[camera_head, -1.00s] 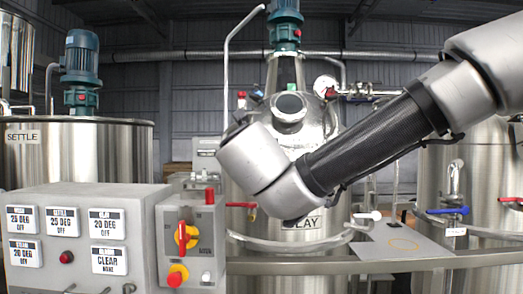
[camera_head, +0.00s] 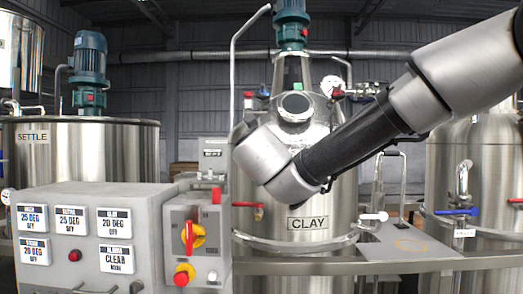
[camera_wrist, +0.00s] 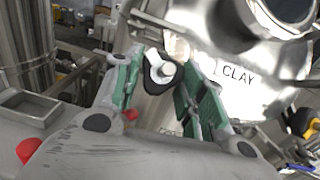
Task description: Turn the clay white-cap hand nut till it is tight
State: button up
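In the wrist view, a hand nut with a white cap and a dark body (camera_wrist: 160,73) shows close to the tank wall, left of the CLAY lettering. My gripper (camera_wrist: 159,66) is open, with one green-padded finger on each side of the nut. Gaps show between the nut and both fingers; I cannot tell how far the fingers reach past it. In the head view my arm covers this part of the tank, and neither nut nor fingers can be made out.
A grey control box (camera_head: 90,235) with switches stands at the front left, beside the settle tank (camera_head: 85,150). A steel rail (camera_head: 290,267) crosses in front of the clay tank. Another tank (camera_head: 470,155) stands at right.

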jog(key=shift+c, duration=1)
jog(key=shift+a+m, duration=0.1)
jog(key=shift+m, duration=0.2)
jog(key=shift+a+m+h, duration=0.15)
jog(key=shift+m+h, duration=0.75)
jog(key=shift+m, duration=0.2)
jog(key=m+g+h, duration=0.1)
jog(key=m, duration=0.2)
jog(key=m+g+h, duration=0.1)
jog(key=m+h, duration=0.1)
jog(key=m, duration=0.1)
jog(key=m+h, duration=0.1)
jog(key=m, duration=0.2)
jog(key=shift+w+a+r+g+h, duration=0.1)
jog(key=shift+a+g+h, duration=0.2)
jog(key=shift+g, duration=0.1)
jog(key=m+g, duration=0.1)
jog(key=m, duration=0.1)
jog(key=m+g+h, duration=0.1)
jog(key=m, duration=0.1)
jog(key=m+g, duration=0.1)
jog(key=m, duration=0.1)
jog(key=shift+w+a+r+m+h, duration=0.1)
jog(key=shift+w+r+m+h, duration=0.05)
jog(key=shift+r+m+h, duration=0.2)
jog(key=shift+w+m+g, duration=0.1)
jog(key=shift+m+g, duration=1)
jog(key=shift+m, duration=0.85)
